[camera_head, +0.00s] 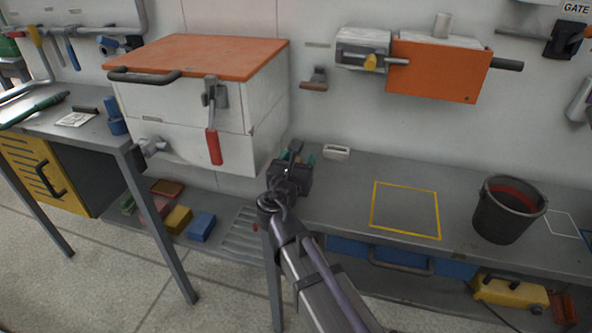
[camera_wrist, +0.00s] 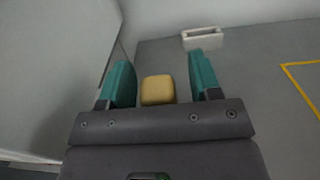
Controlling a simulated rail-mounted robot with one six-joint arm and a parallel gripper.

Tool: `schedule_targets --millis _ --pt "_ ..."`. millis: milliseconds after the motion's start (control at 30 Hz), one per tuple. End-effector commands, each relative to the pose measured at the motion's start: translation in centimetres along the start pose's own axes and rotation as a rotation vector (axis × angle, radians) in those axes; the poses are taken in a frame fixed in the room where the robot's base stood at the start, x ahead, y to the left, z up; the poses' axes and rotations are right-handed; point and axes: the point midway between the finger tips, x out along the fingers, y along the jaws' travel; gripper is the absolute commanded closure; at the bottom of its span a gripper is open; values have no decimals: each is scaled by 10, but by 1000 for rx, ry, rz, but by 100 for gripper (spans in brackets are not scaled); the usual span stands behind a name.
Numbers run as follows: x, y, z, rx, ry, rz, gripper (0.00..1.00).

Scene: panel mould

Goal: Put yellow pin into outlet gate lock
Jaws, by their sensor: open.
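A yellow block-like piece, likely the head of the yellow pin (camera_wrist: 157,90), shows between the fingers in the wrist view. Its lower part is hidden by my gripper body. My gripper (camera_wrist: 160,82) is open, with one teal finger on each side of the piece and a gap at the right. In the head view my gripper (camera_head: 298,155) is low over the left end of the grey bench, beside the white cabinet.
The white cabinet (camera_head: 185,110) with an orange top and red-handled lever stands close left of my gripper. A small white holder (camera_head: 336,152) sits behind it on the bench. A black bucket (camera_head: 507,210) stands right. The yellow-outlined square (camera_head: 405,210) is empty.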

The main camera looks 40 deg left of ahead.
Motion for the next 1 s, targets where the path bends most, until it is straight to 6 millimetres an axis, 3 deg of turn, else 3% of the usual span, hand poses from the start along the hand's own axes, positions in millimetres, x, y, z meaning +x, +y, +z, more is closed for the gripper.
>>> schedule_targets --millis 133,700,1000 --pt "-1 0 0 0 0 0 44" --pt "-1 0 0 0 0 0 97" --pt "-1 0 8 0 0 0 98"
